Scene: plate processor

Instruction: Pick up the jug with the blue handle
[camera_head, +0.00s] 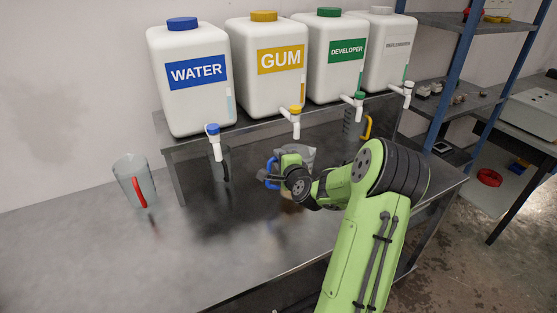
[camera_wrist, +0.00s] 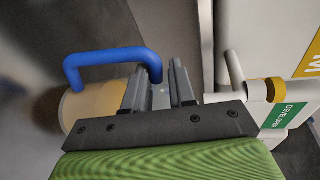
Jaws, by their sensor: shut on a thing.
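My gripper (camera_head: 279,176) is shut on the blue handle. In the wrist view the blue handle (camera_wrist: 110,58) arches to the left and its end runs in at the grey fingers of my gripper (camera_wrist: 160,88). A tan round part of the jug (camera_wrist: 92,108) shows below the handle. I cannot tell whether the jug touches the table.
A jug with a red handle (camera_head: 134,182) stands at the left. A jug with a yellow handle (camera_head: 352,124) and a dark-handled one (camera_head: 221,163) stand under the shelf (camera_head: 190,146). Taps hang from the water (camera_head: 190,105), gum (camera_head: 265,90) and developer tanks. The table front is clear.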

